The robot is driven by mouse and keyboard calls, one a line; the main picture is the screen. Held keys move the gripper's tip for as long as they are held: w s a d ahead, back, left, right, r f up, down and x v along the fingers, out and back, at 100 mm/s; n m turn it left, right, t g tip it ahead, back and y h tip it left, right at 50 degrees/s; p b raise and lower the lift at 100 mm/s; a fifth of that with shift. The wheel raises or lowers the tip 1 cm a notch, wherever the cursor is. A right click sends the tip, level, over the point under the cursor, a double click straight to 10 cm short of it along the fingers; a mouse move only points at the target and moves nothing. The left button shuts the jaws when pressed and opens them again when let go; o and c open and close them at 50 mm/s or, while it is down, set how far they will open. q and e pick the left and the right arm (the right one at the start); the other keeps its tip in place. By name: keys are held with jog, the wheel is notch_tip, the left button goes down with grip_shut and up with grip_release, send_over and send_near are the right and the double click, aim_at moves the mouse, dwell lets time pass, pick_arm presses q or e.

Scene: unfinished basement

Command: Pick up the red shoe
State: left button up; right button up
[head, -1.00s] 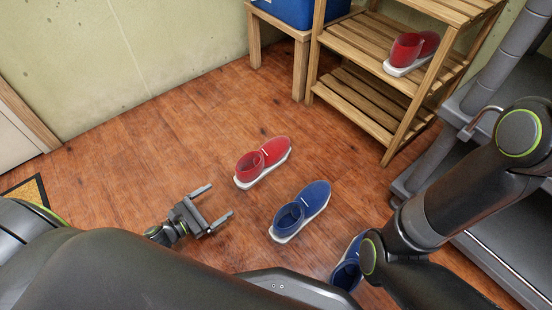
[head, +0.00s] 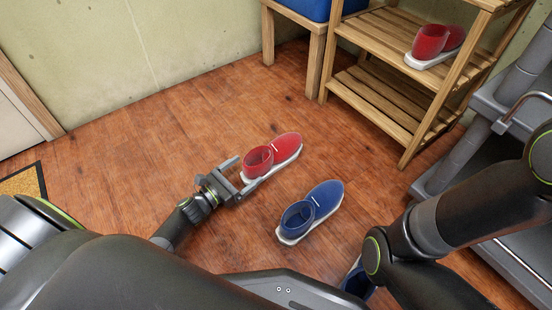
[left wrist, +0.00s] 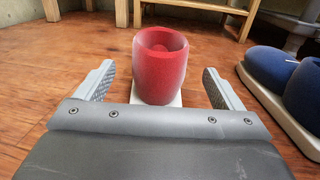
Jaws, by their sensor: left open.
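A red shoe (head: 286,147) with a white sole lies on the wooden floor in the middle of the head view. Its heel end points toward my left gripper (head: 237,178), which is open with its fingers close to the heel. In the left wrist view the red heel (left wrist: 159,68) stands between and just beyond the open fingers (left wrist: 160,88), with no clear contact. A second red shoe (head: 430,42) sits on the wooden rack. My right gripper is not in view; only its arm shows at the right.
A blue shoe (head: 322,199) lies just right of the red one on the floor, and another blue shoe (head: 356,284) is partly hidden by my right arm. The wooden rack (head: 378,88) and a small table (head: 317,62) with a blue bin (head: 308,8) stand behind.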

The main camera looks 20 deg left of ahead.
aim_at(271, 152)
pick_arm(q)
jog(key=b+x, duration=0.2)
jog(key=x, duration=0.2)
jog(key=shift+w+d+f+b, duration=0.1)
jog(key=shift+w+f+b, duration=0.05)
jog(key=shift+w+b, duration=0.15)
jog(key=shift+w+d, duration=0.2)
jog(key=shift+w, duration=0.25)
jog(key=c, duration=1.2)
jog(key=shift+r+p, duration=3.9)
jog(key=shift+r, duration=1.3)
jog(key=shift+c, duration=0.2)
